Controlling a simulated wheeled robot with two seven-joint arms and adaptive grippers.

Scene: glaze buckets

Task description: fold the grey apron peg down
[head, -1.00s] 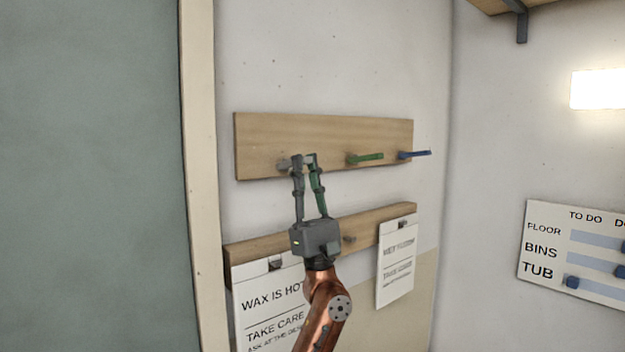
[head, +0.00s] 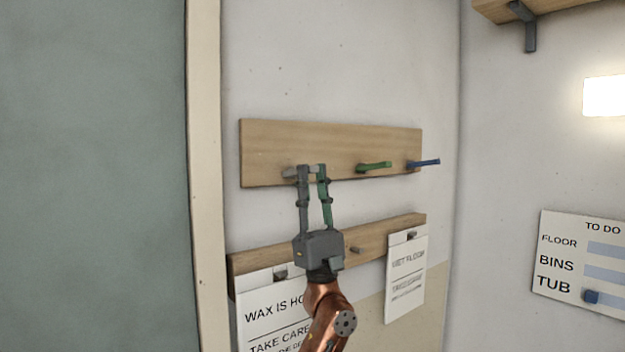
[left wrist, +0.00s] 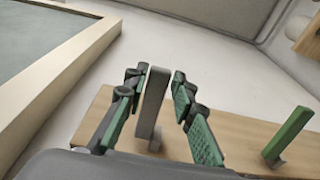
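The grey apron peg (head: 290,172) sticks out from the upper wooden board, the leftmost peg in the head view. My left gripper (head: 313,171) is at this peg, its two fingers pointing up, one on each side. In the left wrist view the grey peg (left wrist: 152,102) stands between the open fingers (left wrist: 158,88). The left finger is close to it, and I cannot tell if it touches; a gap shows on the right finger's side. The peg's base is partly hidden in the head view. My right gripper is not in view.
A green peg (head: 375,166) and a blue peg (head: 424,163) stick out further right on the upper board (head: 330,140). A lower rail (head: 375,236) with hanging signs (head: 406,275) runs below. A door frame (head: 205,150) stands to the left.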

